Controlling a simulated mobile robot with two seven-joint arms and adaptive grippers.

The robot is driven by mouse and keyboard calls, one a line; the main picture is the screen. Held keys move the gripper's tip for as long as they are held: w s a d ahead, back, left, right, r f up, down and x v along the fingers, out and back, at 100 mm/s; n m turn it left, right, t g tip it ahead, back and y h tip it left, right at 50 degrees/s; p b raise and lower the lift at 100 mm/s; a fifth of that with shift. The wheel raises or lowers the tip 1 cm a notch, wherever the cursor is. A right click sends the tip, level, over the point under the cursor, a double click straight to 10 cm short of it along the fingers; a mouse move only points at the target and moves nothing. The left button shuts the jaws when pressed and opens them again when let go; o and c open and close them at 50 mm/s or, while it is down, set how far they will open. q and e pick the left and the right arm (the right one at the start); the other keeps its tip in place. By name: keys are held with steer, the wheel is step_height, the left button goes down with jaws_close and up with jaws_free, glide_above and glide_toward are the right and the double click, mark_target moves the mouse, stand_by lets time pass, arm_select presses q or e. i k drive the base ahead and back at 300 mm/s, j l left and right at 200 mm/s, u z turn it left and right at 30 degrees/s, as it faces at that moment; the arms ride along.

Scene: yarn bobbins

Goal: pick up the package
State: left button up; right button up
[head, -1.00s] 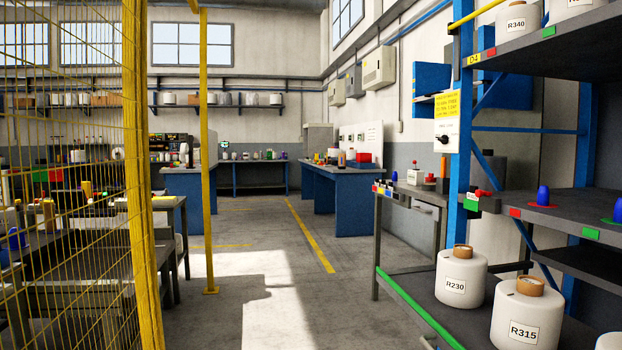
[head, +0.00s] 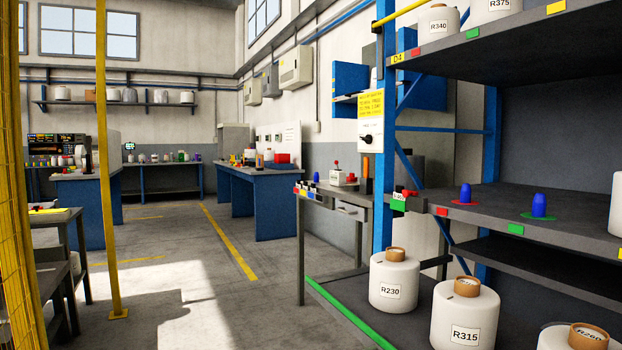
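No package that I can single out is in the head view. White yarn bobbins with brown cores stand on the rack at the right: R230 (head: 394,283) and R315 (head: 465,318) on the low shelf, and another (head: 575,338) cut off at the bottom edge. R340 (head: 438,24) and R375 (head: 496,8) stand on the top shelf. Neither of my grippers is in view.
The rack's blue post (head: 383,130) and green-edged low shelf (head: 345,316) are close on the right. Yellow mesh fencing (head: 22,200) and a yellow post (head: 104,160) stand at the left. Open floor (head: 215,270) lies between, with blue workbenches (head: 275,205) farther back.

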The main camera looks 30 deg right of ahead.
mark_target(395, 273)
steer(key=i+l, duration=0.25)
steer(key=i, duration=0.2)
steer(key=i+l, duration=0.25)
steer(key=i, duration=0.2)
steer(key=i+l, duration=0.2)
steer(key=i, duration=1.9)
steer(key=i+z, duration=0.2)
steer(key=z, duration=0.25)
steer(key=i+z, duration=0.2)
steer(key=z, duration=0.25)
steer(key=i+j+z, duration=0.15)
steer(key=z, duration=2.7)
steer(key=i+l+u, duration=0.1)
steer(key=l+u, duration=0.15)
steer(key=l, duration=0.4)
